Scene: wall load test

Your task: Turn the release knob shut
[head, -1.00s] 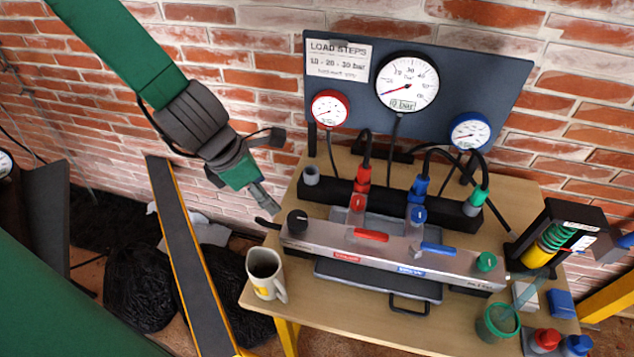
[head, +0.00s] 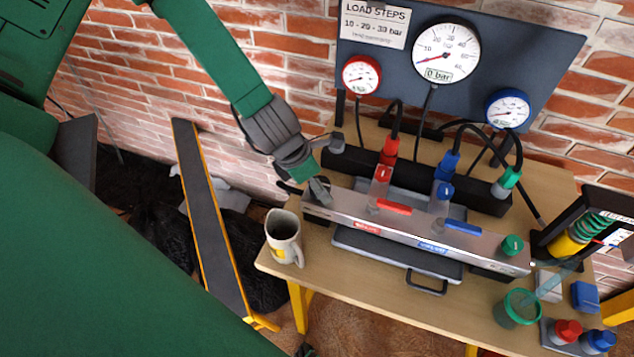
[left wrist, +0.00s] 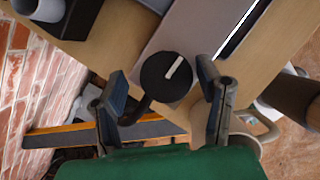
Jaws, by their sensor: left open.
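The release knob is a round black knob with a white line, seen in the left wrist view (left wrist: 166,77) at the end of the grey manifold block (head: 340,207). In that view my open left gripper (left wrist: 162,90) has one finger on each side of the knob; I cannot tell whether either touches it. In the head view my left gripper (head: 319,190) is over the left end of the block and hides the knob. My right gripper is not in view.
A mug (head: 283,240) stands at the table's left front, close to my left gripper. A red lever (head: 394,206) and a blue lever (head: 462,228) lie on the block. The gauge panel (head: 400,60) stands behind, its main gauge (head: 446,53) reading 0 bar. A green cup (head: 516,310) is front right.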

